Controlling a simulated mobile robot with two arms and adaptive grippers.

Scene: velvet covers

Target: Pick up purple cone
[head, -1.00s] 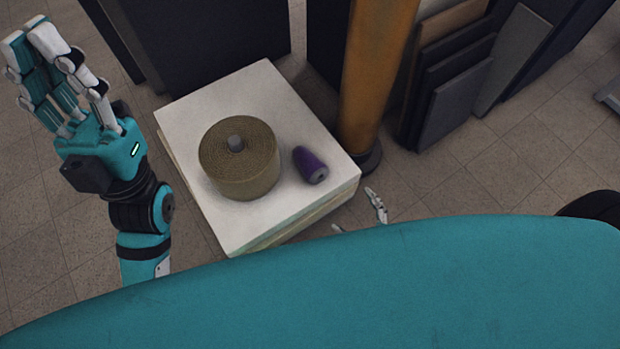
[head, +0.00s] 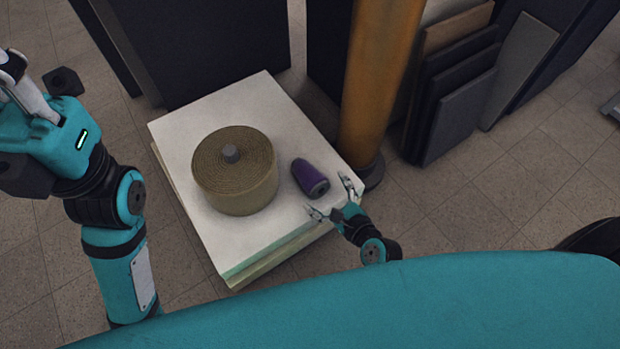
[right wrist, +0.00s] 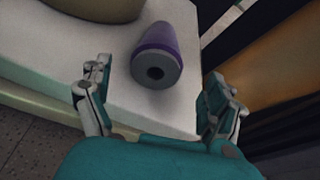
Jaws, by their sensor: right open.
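The purple cone (head: 308,178) lies on its side on the white slab stack (head: 178,124), right of a large tan roll. Its grey end with a dark hole faces my right gripper. In the right wrist view the cone (right wrist: 160,48) lies ahead of the fingers, near the middle. My right gripper (head: 332,197) is open at the slab's near right edge, its fingers spread to either side of the cone's near end and not touching it. The open fingers also show in the right wrist view (right wrist: 155,100). My left arm is at the far left, its gripper's fingertips (head: 8,70) cut by the frame edge.
The tan roll (head: 235,180) with a grey core stands on the slab, left of the cone. An orange column (head: 375,80) rises just behind the slab's right corner. Dark panels (head: 460,110) lean at the back right.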

